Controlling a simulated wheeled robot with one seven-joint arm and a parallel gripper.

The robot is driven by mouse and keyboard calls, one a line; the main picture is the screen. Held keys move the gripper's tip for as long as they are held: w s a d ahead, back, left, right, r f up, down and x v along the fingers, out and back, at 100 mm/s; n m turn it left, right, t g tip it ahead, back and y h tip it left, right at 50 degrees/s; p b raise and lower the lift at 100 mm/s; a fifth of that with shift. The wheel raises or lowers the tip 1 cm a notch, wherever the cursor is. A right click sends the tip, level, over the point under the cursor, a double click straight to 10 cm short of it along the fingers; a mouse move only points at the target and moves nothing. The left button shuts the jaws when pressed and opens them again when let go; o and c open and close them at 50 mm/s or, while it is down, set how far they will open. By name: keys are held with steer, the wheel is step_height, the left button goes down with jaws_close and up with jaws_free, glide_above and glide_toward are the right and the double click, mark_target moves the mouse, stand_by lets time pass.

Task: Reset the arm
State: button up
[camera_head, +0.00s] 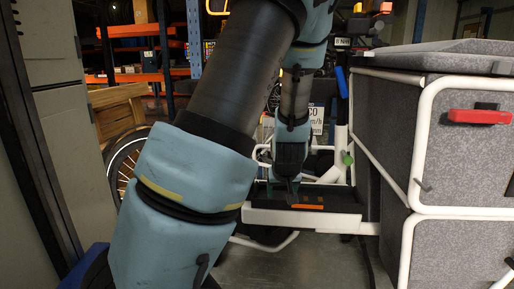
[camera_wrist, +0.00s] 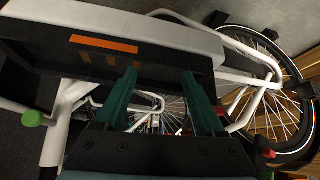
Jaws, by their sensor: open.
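My arm crosses the head view from the bottom, and its far end reaches down over a white-framed black tray (camera_head: 340,222) on the cargo bike. My gripper (camera_head: 292,188) is small and dark there, just above or beside the tray's back edge. In the wrist view my gripper (camera_wrist: 160,76) shows two green fingers, apart with nothing between them. A flat orange piece (camera_wrist: 104,44) lies in the black tray, beyond the fingers. It also shows in the head view (camera_head: 308,207). I cannot tell whether a finger touches the tray.
A large grey cargo box (camera_head: 400,150) with white tubes and a red handle (camera_head: 480,116) stands close on the right. A grey cabinet (camera_head: 50,100) is on the left. Wooden crates (camera_head: 118,108), a wheel (camera_head: 126,165) and orange shelving stand behind. A bike wheel (camera_wrist: 285,110) shows in the wrist view.

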steer(key=s+a+r+m+g, duration=0.1)
steer(key=s+a+r+g, duration=0.15)
steer(key=s+a, duration=0.5)
steer(key=s+a+r+g, duration=0.2)
steer(key=s+a+g, duration=0.1)
steer(key=s+a, duration=0.4)
step_height(320, 180, up, 29)
steer(key=s+p, duration=0.1)
steer(key=p, duration=2.8)
steer(key=shift+d+m, duration=0.3)
steer(key=shift+r, duration=0.1)
